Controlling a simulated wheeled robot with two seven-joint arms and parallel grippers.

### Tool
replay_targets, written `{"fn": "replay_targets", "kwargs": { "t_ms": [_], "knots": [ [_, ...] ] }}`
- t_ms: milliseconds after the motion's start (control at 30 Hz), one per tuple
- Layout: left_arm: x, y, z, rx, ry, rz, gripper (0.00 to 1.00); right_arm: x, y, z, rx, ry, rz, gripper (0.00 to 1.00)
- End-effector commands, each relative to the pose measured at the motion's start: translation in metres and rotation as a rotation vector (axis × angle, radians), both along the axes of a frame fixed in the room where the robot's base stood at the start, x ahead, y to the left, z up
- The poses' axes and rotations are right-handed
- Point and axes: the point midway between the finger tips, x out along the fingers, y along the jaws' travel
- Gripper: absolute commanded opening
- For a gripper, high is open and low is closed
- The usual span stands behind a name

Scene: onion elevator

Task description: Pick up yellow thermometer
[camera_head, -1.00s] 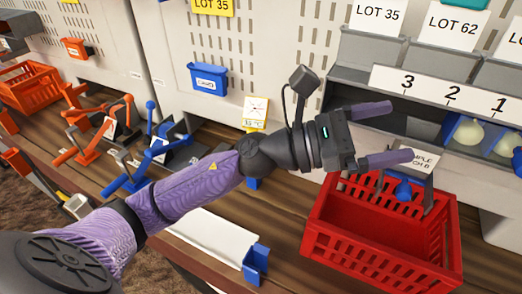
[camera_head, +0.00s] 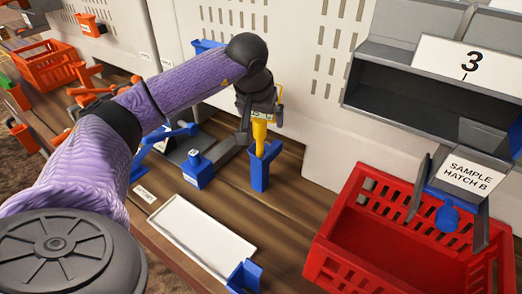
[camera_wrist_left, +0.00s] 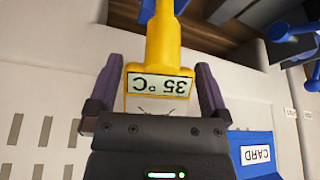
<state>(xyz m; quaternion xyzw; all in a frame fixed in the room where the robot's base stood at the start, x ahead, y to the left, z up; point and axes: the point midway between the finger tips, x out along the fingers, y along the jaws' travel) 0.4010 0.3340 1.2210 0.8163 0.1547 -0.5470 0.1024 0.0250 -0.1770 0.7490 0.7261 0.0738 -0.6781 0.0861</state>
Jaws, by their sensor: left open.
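The yellow thermometer (camera_head: 260,136) stands upright in a blue holder (camera_head: 260,172) on the wooden bench. Its lower end is hidden inside the holder. My left gripper (camera_head: 262,104) is at the upper part of the thermometer, partly hidden by my wrist in the head view. In the left wrist view the gripper (camera_wrist_left: 160,84) is open, with one purple finger on each side of the thermometer's head (camera_wrist_left: 160,100) and its "35 °C" label. Small gaps seem to show beside the head. My right gripper is not in view.
A red basket (camera_head: 333,240) stands at the right, below the numbered shelf (camera_head: 430,85). A white tray (camera_head: 205,235) lies in front of the holder. Blue (camera_head: 197,168) and orange fixtures stand to the left. A blue card box (camera_wrist_left: 252,155) is close by in the left wrist view.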

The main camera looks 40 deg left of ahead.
Motion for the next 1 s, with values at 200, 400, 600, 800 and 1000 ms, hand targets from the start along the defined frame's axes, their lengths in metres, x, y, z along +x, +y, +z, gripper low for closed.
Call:
{"fn": "replay_targets", "kwargs": {
  "t_ms": [200, 400, 600, 800, 1000],
  "knots": [
    [0.0026, 0.0008, -0.0076, 0.000, -0.001, 0.000, 1.00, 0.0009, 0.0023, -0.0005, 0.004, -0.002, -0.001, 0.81],
    [0.0025, 0.0007, -0.0073, -0.001, 0.000, 0.000, 0.70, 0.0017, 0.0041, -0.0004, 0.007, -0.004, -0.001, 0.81],
    [0.0024, 0.0006, -0.0071, 0.000, -0.001, 0.000, 0.28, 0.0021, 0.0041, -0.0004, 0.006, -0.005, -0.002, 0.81],
    [0.0025, 0.0006, -0.0069, -0.001, -0.002, -0.001, 0.00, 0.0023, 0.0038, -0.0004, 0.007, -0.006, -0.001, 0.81],
    [0.0025, 0.0006, -0.0052, -0.001, -0.002, -0.001, 0.00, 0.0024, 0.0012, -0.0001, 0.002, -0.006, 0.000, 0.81]
  ]
}}
